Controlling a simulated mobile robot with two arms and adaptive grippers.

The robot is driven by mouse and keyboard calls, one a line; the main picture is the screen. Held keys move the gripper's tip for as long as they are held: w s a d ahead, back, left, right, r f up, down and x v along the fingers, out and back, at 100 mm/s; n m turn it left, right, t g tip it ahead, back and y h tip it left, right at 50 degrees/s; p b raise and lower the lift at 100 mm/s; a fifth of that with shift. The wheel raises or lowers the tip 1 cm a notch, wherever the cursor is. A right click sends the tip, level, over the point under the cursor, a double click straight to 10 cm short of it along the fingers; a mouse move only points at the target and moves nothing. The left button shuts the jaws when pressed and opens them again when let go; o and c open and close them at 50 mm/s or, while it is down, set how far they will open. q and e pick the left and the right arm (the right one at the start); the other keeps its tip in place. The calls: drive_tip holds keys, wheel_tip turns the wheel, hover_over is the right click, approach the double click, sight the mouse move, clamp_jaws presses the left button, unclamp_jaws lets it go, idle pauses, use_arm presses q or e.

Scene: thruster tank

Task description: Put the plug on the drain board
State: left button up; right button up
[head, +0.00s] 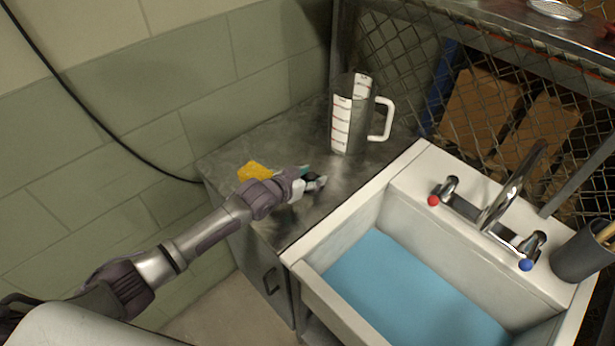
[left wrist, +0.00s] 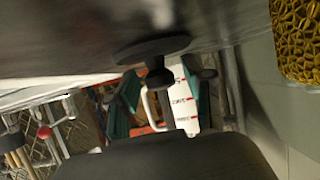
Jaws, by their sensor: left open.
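A dark plug (left wrist: 152,50), a flat disc with a short knob, shows in the left wrist view. That view is upside down, and the disc appears to rest flat on the grey metal counter (head: 318,208), left of the sink. My left gripper (head: 312,181) is low over this counter in the head view. Its teal-padded fingers (left wrist: 165,100) are open in the left wrist view, with the plug's knob between them in the picture. I cannot tell whether they touch it. The plug cannot be made out in the head view. My right gripper is out of view.
A yellow sponge (head: 254,172) lies beside my left wrist. A clear measuring jug (head: 352,115) with a white handle stands behind the gripper. The white sink (head: 408,178) holds blue water (head: 405,290). A faucet (head: 505,195) and dark cup (head: 583,252) are at right.

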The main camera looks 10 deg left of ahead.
use_arm(q)
drive_tip(key=v, duration=1.2)
drive_tip(key=shift+a+r+b, duration=0.1)
drive_tip(key=shift+r+b, duration=0.05)
drive_tip(key=shift+b, duration=0.15)
